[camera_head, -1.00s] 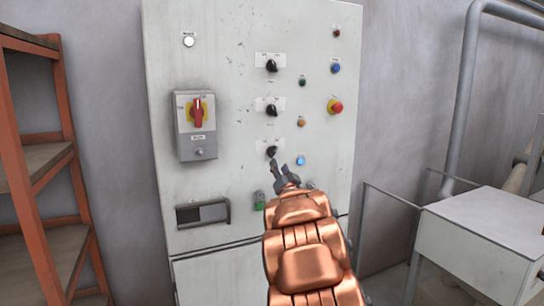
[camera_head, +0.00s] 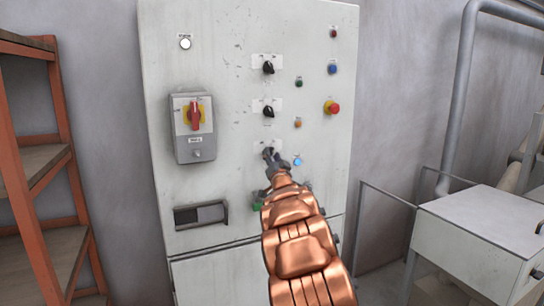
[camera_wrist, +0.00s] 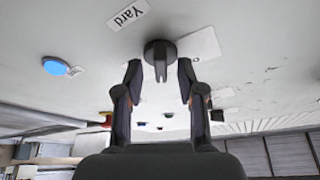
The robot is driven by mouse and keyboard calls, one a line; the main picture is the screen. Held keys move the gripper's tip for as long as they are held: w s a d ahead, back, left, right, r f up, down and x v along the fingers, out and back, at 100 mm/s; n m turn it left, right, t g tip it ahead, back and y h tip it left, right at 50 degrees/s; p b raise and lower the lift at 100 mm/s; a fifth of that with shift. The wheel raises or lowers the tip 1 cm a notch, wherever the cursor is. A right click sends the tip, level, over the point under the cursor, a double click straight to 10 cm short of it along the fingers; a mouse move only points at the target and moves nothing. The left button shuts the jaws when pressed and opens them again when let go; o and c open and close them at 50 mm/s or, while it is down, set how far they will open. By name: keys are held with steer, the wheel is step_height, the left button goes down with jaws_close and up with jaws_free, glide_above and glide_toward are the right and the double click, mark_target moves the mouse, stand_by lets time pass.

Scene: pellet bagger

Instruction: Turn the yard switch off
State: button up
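The yard switch (camera_wrist: 160,57) is a dark round rotary knob with a raised grip bar, beside a label reading "Yard" (camera_wrist: 128,14) in the wrist view. In the head view it is the lowest of three black knobs and is mostly hidden by my gripper (camera_head: 270,154). In the wrist view my gripper (camera_wrist: 159,78) is open. Its two dark fingers stand on either side of the knob's grip bar with a gap on each side. I cannot tell how deep the fingertips reach. The knob's bar lies along the line between the wrist and the panel.
A lit blue button (camera_head: 297,162) sits close right of the knob. Two more black knobs (camera_head: 268,68) are above. A red emergency button (camera_head: 332,107) and a red-handled isolator (camera_head: 195,115) are on the same cabinet. An orange shelf (camera_head: 30,180) stands left, a grey box (camera_head: 480,235) right.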

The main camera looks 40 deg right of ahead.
stand_by(0.3)
jaws_close()
stand_by(0.5)
steer(key=n+t+y+b, duration=0.1)
steer(key=n+y, duration=0.1)
steer(key=n, duration=0.3)
steer(key=n+t+y+b, duration=0.1)
steer(key=n+y, duration=0.2)
steer(key=n, duration=0.3)
steer(key=n+t+y+b, duration=0.1)
steer(key=n+y, duration=0.2)
steer(key=n, duration=0.3)
steer(key=shift+d+r, duration=0.1)
steer(key=shift+d, duration=0.1)
steer(key=shift+n+y, duration=0.3)
steer(key=shift+n, duration=0.1)
